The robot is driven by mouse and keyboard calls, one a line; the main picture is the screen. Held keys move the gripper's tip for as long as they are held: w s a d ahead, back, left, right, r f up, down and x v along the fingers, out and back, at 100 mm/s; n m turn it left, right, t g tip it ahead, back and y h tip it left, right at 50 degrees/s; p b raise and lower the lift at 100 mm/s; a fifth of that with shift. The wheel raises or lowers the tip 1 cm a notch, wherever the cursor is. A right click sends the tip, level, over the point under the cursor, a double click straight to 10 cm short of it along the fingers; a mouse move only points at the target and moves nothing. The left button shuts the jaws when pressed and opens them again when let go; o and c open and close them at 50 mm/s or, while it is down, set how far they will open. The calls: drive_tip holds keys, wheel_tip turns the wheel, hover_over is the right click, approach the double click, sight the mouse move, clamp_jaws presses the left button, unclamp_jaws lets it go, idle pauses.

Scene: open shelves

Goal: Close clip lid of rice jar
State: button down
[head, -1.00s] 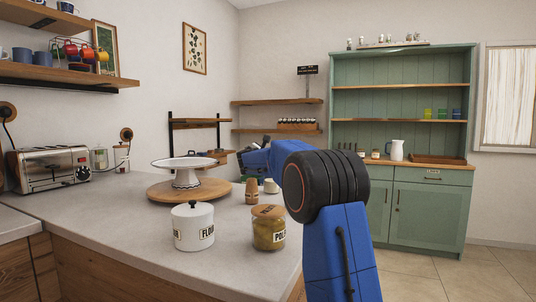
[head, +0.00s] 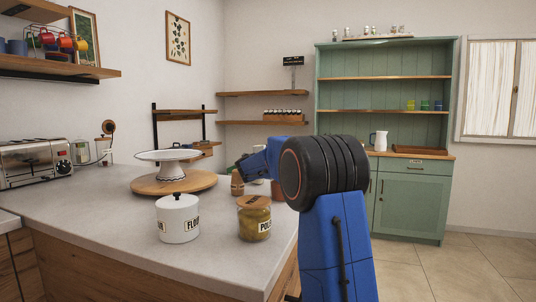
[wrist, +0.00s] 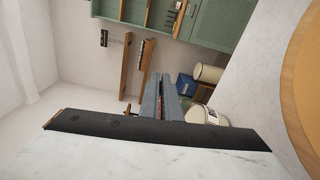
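I cannot make out any jar that reads as rice. In the wrist view a pale canister (wrist: 205,114) with small dark lettering and a cream canister (wrist: 209,74) lie beyond the grey fingers; I cannot read their labels or tell whether a lid is open. In the head view a white lidded flour jar (head: 178,219) and a glass jar with a wooden lid (head: 254,219) stand on the counter. My gripper (wrist: 166,95) shows as two grey fingers close together, with dark and red between them. In the head view my arm hides it. Any contact is unclear.
A white cake stand (head: 169,156) on a round wooden board (head: 173,183) stands behind the jars. A small wooden item (head: 237,183) is near my arm. A toaster (head: 34,164) is at left. A green hutch (head: 413,200) stands beyond open floor. A dark bar (wrist: 120,128) crosses the wrist view.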

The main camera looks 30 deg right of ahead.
drive_tip(key=shift+s+d+f, duration=0.15)
drive_tip(key=shift+f, duration=0.55)
drive_tip(key=c, duration=2)
unclamp_jaws()
drive_tip(key=v, duration=1.2)
